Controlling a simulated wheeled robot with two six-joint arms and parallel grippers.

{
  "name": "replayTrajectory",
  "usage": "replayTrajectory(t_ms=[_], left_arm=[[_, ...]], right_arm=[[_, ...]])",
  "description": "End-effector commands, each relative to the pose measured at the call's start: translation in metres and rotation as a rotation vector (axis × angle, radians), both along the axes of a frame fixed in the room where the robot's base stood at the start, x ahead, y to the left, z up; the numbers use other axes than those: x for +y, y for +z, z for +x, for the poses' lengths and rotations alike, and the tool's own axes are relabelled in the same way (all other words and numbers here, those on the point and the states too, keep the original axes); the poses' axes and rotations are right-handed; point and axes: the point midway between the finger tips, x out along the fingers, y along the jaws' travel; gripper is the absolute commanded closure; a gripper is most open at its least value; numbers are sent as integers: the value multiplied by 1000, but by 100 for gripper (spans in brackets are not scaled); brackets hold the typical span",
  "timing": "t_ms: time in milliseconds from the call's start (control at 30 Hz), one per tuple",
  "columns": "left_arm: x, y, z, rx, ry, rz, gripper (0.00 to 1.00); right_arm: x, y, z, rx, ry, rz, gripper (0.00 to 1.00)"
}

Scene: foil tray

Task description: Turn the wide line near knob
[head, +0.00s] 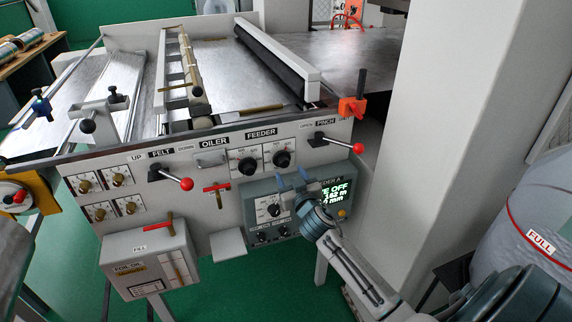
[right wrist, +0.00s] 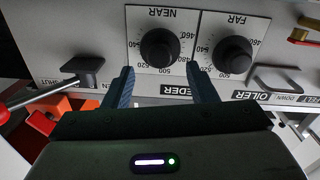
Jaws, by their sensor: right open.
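The near knob is a round black dial (right wrist: 159,48) on a white scale plate marked NEAR in the right wrist view, which shows the panel upside down. In the head view it is the right one (head: 282,158) of two knobs under the FEEDER label. My right gripper (head: 292,177) is open and empty, just below this knob in the head view. In the right wrist view its blue fingers (right wrist: 157,70) point at the panel, one toward each side of the knob, apart from it. The knob's pointer is too small to read. My left gripper is out of view.
The similar far knob (right wrist: 228,57) sits beside the near one. The red-ended pinch lever (head: 357,148) sticks out to the right, and the felt lever (head: 186,184) to the left. A control box with a green-lettered display (head: 336,195) lies behind my right wrist.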

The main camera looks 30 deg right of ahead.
Motion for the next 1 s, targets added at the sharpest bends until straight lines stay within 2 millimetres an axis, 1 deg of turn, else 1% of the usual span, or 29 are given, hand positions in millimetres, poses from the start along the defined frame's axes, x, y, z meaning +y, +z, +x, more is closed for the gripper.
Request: replayTrajectory(t_ms=[33, 133, 200, 300, 500, 667, 700, 767, 900, 1000], left_arm=[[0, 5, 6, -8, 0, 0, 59], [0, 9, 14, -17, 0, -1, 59], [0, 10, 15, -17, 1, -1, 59], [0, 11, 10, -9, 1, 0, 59], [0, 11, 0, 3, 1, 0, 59], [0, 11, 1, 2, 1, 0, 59], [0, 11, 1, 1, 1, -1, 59], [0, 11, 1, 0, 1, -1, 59], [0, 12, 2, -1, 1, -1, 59], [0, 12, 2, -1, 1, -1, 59]], right_arm=[[-3, 3, 10, 0, -2, 1, 48], [-7, 2, 25, 1, -1, 0, 48], [-9, 2, 33, 1, -1, 0, 48], [-12, 0, 41, 1, 0, -1, 48], [-13, -1, 47, 1, 0, -1, 48], [-13, -1, 47, 1, 0, -1, 48], [-13, -1, 47, 1, 0, -1, 52], [-13, -1, 47, 1, 0, -1, 64], [-13, -1, 47, 1, 0, -1, 91], [-13, -1, 47, 1, 0, -2, 93]])
